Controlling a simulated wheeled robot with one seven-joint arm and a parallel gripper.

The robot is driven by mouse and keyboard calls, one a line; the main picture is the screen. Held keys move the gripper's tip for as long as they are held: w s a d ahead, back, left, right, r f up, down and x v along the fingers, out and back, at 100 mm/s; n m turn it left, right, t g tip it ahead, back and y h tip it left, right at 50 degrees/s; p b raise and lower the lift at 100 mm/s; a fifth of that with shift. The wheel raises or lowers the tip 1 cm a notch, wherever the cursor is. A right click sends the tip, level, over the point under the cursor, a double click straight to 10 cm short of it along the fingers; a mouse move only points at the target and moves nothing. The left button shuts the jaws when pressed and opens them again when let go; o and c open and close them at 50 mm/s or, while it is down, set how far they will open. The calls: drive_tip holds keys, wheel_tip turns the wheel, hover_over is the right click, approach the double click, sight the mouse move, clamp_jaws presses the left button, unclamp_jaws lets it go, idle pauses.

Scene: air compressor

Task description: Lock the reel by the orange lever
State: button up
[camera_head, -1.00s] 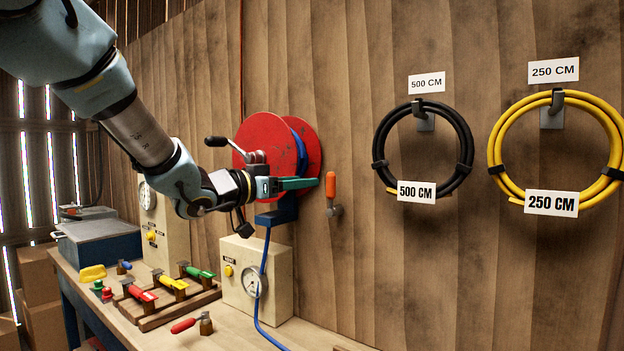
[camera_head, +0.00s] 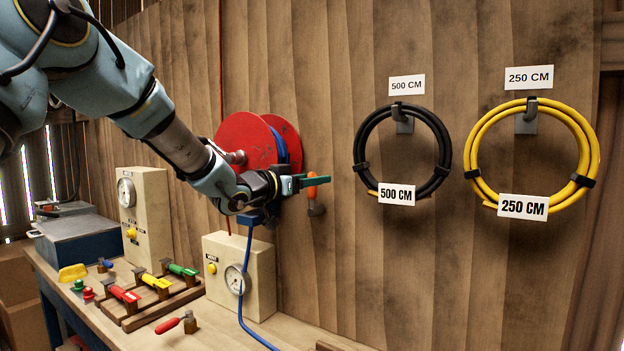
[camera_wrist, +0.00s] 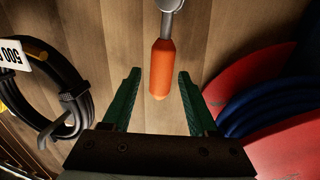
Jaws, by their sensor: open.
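The red reel (camera_head: 245,141) is mounted on the wooden wall with blue hose wound on it. The orange lever (camera_head: 312,186) is on the wall just right of the reel, its handle pointing up. My gripper (camera_head: 318,181) is at the lever in the head view, with green fingers. In the wrist view my gripper (camera_wrist: 160,90) is open, and the orange lever handle (camera_wrist: 162,68) shows between and beyond the fingertips, with clear gaps on both sides. The reel (camera_wrist: 290,110) is at the right of the wrist view. My arm hides part of the reel in the head view.
A black hose coil (camera_head: 359,150) and a yellow hose coil (camera_head: 478,125) hang on the wall to the right. Below is a workbench (camera_head: 205,330) with a gauge box (camera_head: 255,262) and a rack of coloured tools (camera_head: 150,312). Bare wall lies between lever and black coil.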

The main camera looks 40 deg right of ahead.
clamp_jaws()
